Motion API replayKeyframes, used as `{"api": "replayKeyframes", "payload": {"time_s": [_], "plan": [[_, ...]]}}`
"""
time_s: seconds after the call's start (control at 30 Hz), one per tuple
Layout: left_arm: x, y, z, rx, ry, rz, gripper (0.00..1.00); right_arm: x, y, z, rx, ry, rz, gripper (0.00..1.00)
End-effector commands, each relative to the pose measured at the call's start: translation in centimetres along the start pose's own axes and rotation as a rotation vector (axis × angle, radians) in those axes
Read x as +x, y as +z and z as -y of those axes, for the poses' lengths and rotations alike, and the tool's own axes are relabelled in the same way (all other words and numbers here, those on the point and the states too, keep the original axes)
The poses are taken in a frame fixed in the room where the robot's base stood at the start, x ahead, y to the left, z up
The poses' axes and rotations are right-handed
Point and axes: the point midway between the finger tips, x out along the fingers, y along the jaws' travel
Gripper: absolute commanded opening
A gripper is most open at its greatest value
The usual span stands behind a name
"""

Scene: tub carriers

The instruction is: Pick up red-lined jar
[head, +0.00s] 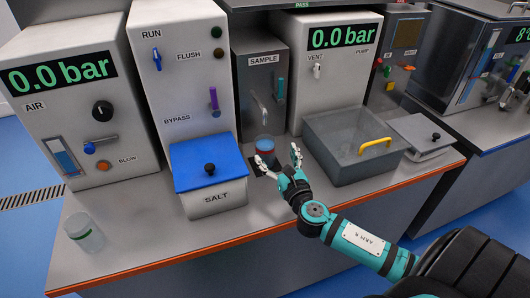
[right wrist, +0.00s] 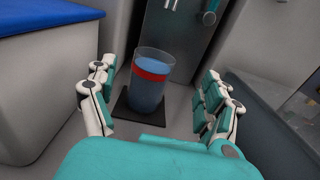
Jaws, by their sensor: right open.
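The red-lined jar (head: 265,145) is a clear jar with blue contents and a red band near its top. It stands upright under the tap of the SAMPLE unit. In the right wrist view the jar (right wrist: 152,80) stands on a dark square pad (right wrist: 140,114). My right gripper (head: 270,160) is open, with its fingers spread on the near side of the jar. In the right wrist view the jar is ahead of and between the open fingers (right wrist: 158,98), and the fingers look clear of it. My left gripper is not in view.
The SALT box (head: 212,197) with a blue lid stands close left of the jar. A grey tub (head: 340,160) with a yellow handle stands close right. The SAMPLE tap (head: 259,108) hangs above the jar. Another clear jar (head: 84,234) with a green line stands at the front left.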

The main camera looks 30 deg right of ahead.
Motion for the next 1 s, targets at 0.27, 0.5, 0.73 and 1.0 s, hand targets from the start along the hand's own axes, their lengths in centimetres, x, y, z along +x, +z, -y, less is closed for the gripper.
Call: {"api": "replayKeyframes", "payload": {"time_s": [0.27,0.5,0.73,1.0], "plan": [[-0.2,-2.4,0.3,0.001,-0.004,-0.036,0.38,2.6,-0.1,-0.1,0.0,0.0,-0.001,0.84],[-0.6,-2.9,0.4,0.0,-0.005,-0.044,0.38,5.9,-0.2,-0.8,0.001,-0.001,0.001,0.84],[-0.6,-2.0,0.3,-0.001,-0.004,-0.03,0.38,7.7,-0.3,-0.7,0.0,0.0,0.0,0.84],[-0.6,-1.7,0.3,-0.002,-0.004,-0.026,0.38,7.7,-0.3,-0.7,0.0,0.001,-0.001,0.73]]}}
